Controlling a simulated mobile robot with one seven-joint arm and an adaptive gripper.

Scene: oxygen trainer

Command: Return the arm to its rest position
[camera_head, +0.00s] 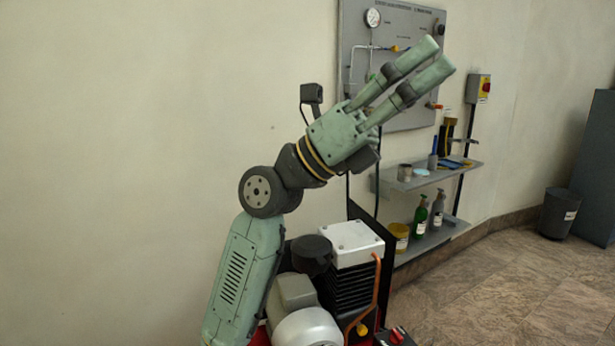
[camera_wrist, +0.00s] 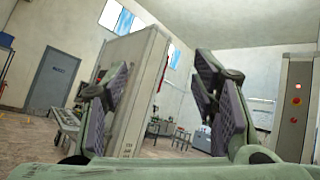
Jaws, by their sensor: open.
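My gripper (camera_head: 436,58) is raised on the bent arm in the head view, pointing up and to the right. Its two long pale green fingers are apart, with nothing between them. In the wrist view the gripper (camera_wrist: 160,105) shows two dark ridged finger pads with a wide gap, and the room beyond shows through it. In the head view the fingers overlap the grey wall panel (camera_head: 408,22); whether they touch it cannot be told, though no contact shows.
A gauge (camera_head: 373,18) and pipes are on the panel. A shelf (camera_head: 455,168) with bottles and cans stands below. A compressor-like machine (camera_head: 355,245) is beside the arm. A bin (camera_head: 558,212) stands at right. Open floor (camera_head: 500,290) lies front right.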

